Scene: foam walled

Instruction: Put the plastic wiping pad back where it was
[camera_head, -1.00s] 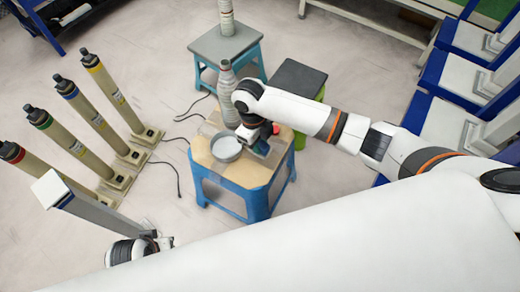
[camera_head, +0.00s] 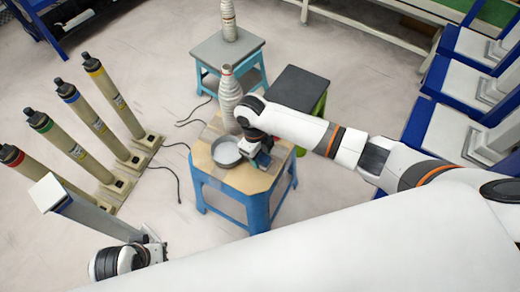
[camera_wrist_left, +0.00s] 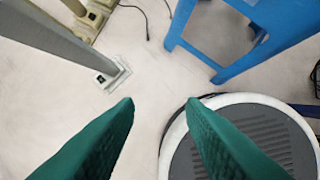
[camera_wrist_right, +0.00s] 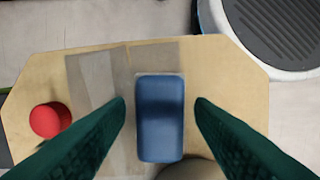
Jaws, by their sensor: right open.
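The wiping pad, a blue rounded block with a pale edge (camera_wrist_right: 160,118), shows in the right wrist view on the wooden top of a blue-legged stool (camera_head: 225,182). My right gripper (camera_wrist_right: 160,106) is open, with one green finger on each side of the pad and a gap on both sides. In the head view my right gripper (camera_head: 262,158) is over the stool's right part and hides most of the pad. My left gripper (camera_wrist_left: 160,103) is open and empty, above the floor beside a grey post (camera_wrist_left: 50,42).
A grey bowl (camera_head: 227,151) stands left of the right gripper. A red round object (camera_wrist_right: 50,120) lies on the stool top, beside a greyish see-through patch (camera_wrist_right: 95,90). A ribbed grey insulator (camera_head: 230,90) stands behind. Several beige cylinders (camera_head: 112,106) stand left.

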